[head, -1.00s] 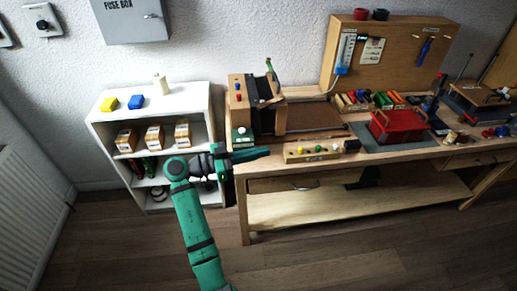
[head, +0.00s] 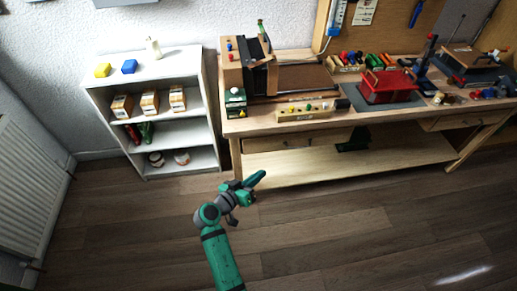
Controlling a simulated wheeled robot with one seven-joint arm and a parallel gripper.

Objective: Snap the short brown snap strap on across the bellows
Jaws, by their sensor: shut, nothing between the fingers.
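My gripper (head: 256,181) is shut and empty. It shows in front of and below the front edge of the workbench (head: 380,122), touching nothing that I can see. A wooden block unit with a dark, black-sided part (head: 256,50) stands at the left end of the bench; this may hold the bellows, but it is too small to tell. A flat brown panel (head: 308,78) lies to its right. I cannot make out the short brown snap strap.
A white shelf unit (head: 155,108) stands left of the bench. A red frame (head: 388,88) sits on a grey mat. A wooden tray with coloured knobs (head: 305,111) lies along the bench's front edge. The wooden floor (head: 340,220) in front is clear.

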